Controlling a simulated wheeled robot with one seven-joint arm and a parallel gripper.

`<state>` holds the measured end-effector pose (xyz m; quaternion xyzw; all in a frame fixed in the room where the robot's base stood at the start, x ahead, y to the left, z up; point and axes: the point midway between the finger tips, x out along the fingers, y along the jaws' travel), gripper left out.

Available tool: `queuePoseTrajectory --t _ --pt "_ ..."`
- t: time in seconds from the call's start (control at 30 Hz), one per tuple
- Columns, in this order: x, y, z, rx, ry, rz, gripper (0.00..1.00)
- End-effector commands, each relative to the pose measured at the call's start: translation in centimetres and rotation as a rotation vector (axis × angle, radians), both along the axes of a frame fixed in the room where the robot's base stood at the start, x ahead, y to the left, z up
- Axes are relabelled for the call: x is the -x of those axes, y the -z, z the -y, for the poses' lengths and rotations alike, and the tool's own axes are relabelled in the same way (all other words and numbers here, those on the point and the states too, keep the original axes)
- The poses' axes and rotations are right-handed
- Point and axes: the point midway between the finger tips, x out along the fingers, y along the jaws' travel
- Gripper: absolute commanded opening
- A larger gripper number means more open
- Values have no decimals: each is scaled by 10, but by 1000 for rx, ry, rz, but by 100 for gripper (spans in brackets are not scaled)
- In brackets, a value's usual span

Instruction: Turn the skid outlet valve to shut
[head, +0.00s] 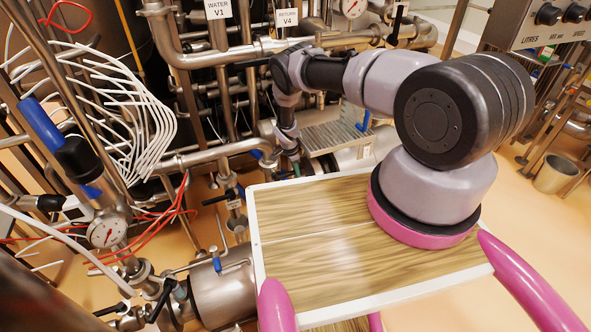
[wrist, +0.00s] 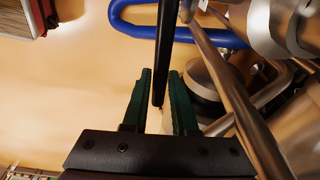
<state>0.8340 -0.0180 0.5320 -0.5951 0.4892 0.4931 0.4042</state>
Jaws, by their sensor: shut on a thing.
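In the wrist view my gripper (wrist: 160,73) has its two green fingers on either side of a long black lever (wrist: 165,40). It is shut on this lever near its end. The lever runs up out of the top of the wrist view. No label on it is readable, so I cannot tell from the frames whether it belongs to the skid outlet valve. In the head view my gripper (head: 296,168) points down beside the steel pipes, and the lever is hidden there.
A blue bent tube (wrist: 125,22) and steel pipes (wrist: 232,90) lie close to the fingers. Labelled pipes, "WATER V1" (head: 217,9) and "RETURN V4" (head: 287,17), stand behind my arm. White hoses (head: 140,120) and a gauge (head: 106,232) are at left. Open floor (head: 535,220) shows at right.

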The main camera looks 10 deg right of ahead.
Motion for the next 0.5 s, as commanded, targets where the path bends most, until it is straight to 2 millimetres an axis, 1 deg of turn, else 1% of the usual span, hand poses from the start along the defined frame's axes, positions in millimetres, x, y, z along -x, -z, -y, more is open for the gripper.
queuePoseTrajectory --t 0.13,0.43,0.47,0.5 --pt "1 4 0 -42 1 -8 0" --pt "0 4 0 -45 -1 -8 0" --pt "0 4 0 -45 -1 -8 38" --pt "0 4 0 -44 -1 -8 53"
